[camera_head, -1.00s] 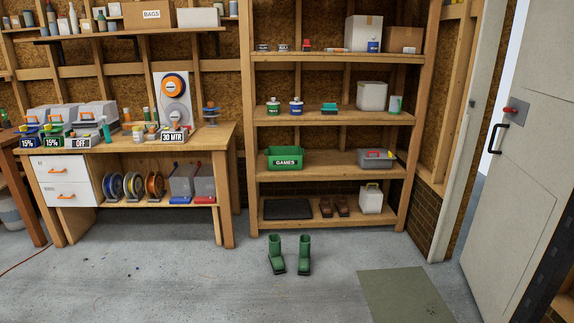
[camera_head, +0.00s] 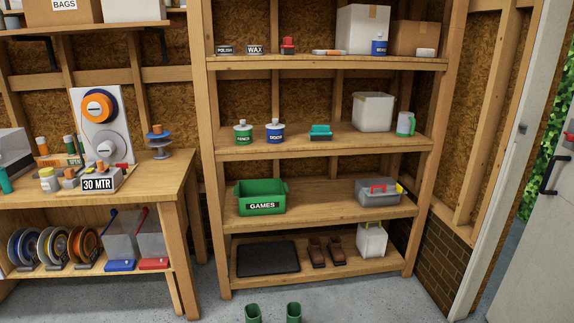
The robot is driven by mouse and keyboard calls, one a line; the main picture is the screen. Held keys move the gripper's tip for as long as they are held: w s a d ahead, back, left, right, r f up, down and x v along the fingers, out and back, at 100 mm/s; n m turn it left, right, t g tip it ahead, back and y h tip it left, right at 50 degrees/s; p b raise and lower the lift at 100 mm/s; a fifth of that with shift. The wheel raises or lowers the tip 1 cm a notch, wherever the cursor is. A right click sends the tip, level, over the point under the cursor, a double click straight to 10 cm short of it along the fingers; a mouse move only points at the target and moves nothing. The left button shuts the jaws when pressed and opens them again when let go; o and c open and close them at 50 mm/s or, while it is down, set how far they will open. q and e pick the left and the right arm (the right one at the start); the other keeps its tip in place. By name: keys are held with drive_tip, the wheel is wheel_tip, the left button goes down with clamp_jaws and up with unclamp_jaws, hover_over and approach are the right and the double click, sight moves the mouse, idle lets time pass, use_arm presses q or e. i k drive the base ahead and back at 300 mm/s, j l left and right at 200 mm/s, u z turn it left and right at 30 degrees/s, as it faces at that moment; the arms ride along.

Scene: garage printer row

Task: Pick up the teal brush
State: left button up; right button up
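A teal brush (camera_head: 320,130) with a dark lower part rests on the second shelf from the top of the wooden shelf unit (camera_head: 330,142). It sits right of the blue-labelled tin (camera_head: 275,132) and left of a pale bin (camera_head: 373,111), with clear gaps on both sides. Neither of my grippers shows in the view.
A green GAMES crate (camera_head: 262,197) and a grey toolbox (camera_head: 379,192) stand one shelf below. Green boots (camera_head: 293,312) stand on the floor before the unit. A workbench (camera_head: 150,188) is at left and an open door (camera_head: 530,230) at right.

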sight(318, 133)
drive_tip(key=i+l+z, duration=0.15)
drive_tip(key=i+z, duration=0.65)
drive_tip(key=i, duration=0.25)
drive_tip(key=i+j+z, duration=0.15)
drive_tip(key=i+z, duration=0.25)
drive_tip(key=i, duration=0.1)
